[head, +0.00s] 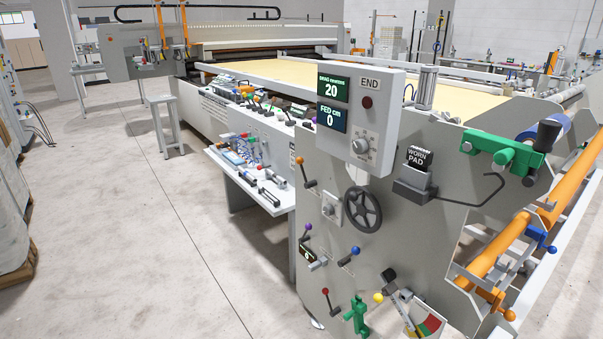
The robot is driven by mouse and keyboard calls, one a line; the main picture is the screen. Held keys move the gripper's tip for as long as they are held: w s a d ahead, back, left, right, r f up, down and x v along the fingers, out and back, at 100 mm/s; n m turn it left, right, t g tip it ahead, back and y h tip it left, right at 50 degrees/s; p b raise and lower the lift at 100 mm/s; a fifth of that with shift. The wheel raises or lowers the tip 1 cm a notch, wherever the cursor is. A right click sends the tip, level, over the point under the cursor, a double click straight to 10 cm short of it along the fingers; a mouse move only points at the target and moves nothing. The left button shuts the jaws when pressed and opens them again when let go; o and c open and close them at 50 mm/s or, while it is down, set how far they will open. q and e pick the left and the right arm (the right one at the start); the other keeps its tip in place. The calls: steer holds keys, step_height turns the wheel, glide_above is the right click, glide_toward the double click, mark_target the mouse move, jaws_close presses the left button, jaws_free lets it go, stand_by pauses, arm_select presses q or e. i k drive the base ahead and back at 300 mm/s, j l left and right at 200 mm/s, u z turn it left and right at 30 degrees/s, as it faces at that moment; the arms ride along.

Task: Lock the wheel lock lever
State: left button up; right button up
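A dark handwheel (362,210) is mounted on the grey end panel of the machine. Several small levers with coloured knobs surround it: an orange-knobbed lever (305,172) above left, a purple-knobbed lever (305,236) and a blue-knobbed lever (350,257) below, and a red-knobbed lever (328,303) lower down. I cannot tell which of them is the wheel lock lever, as no readable label marks it. Neither of my grippers shows in this view.
A control box (378,95) with green displays and a knob sits above the handwheel. A green clamp (505,152) and orange rollers (553,200) stand at the right. A shelf of tools (225,160) juts out at the left. The floor (130,250) left of the machine is clear.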

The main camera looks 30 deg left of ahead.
mark_target(299, 160)
steer(key=i+j, duration=0.2)
steer(key=j, duration=0.2)
steer(key=i+j+z, duration=0.1)
steer(key=j, duration=0.3)
steer(key=i+j, duration=0.25)
steer(key=j, duration=0.2)
steer(key=i+j+z, duration=0.1)
steer(key=j, duration=0.3)
steer(key=i+j, duration=0.25)
steer(key=j, duration=0.2)
steer(key=i+j+z, duration=0.1)
steer(key=j, duration=0.3)
steer(key=i+j, duration=0.25)
steer(key=j, duration=0.2)
steer(key=i+j+z, duration=0.1)
steer(key=j, duration=0.35)
